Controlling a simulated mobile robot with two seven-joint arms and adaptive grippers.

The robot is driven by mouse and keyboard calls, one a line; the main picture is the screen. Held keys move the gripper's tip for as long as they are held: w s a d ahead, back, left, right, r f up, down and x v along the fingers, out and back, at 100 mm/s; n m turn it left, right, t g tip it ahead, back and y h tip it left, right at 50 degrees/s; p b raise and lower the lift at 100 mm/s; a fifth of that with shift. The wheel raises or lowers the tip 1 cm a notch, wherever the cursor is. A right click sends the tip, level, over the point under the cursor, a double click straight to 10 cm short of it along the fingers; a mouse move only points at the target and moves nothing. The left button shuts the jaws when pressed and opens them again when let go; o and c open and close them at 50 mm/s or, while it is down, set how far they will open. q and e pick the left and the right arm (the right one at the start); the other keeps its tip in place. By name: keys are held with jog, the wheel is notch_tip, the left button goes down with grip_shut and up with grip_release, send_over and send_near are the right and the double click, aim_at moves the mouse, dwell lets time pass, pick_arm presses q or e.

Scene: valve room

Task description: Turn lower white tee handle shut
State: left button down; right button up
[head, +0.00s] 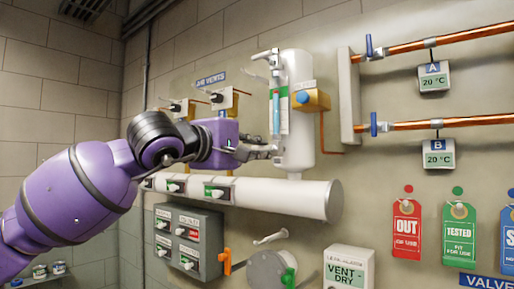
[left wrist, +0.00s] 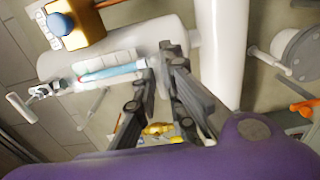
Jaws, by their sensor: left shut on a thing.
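In the head view my left gripper (head: 268,151) is at the bottom of the sight glass (head: 275,112), in front of the white vertical tank (head: 298,140). Its fingers are closed together at the place of the lower white tee handle, which they mostly hide. In the left wrist view the fingertips (left wrist: 160,72) meet at the lower end of the blue-filled glass tube (left wrist: 108,70). The exact angle of the lower handle cannot be made out. The upper white tee handle (head: 265,55) is clear of the gripper, and it also shows in the left wrist view (left wrist: 20,107). My right gripper is out of view.
A white horizontal pipe (head: 290,196) runs just below the gripper. A brass block with a blue knob (head: 303,98) is to the right. A grey valve panel (head: 187,240) and an orange handle (head: 226,260) are lower down. Copper pipes (head: 440,125) are at right.

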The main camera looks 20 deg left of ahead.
pick_arm(q)
jog(key=c, duration=1.8)
grip_release()
jog(key=shift+c, duration=0.2)
jog(key=v, duration=1.2)
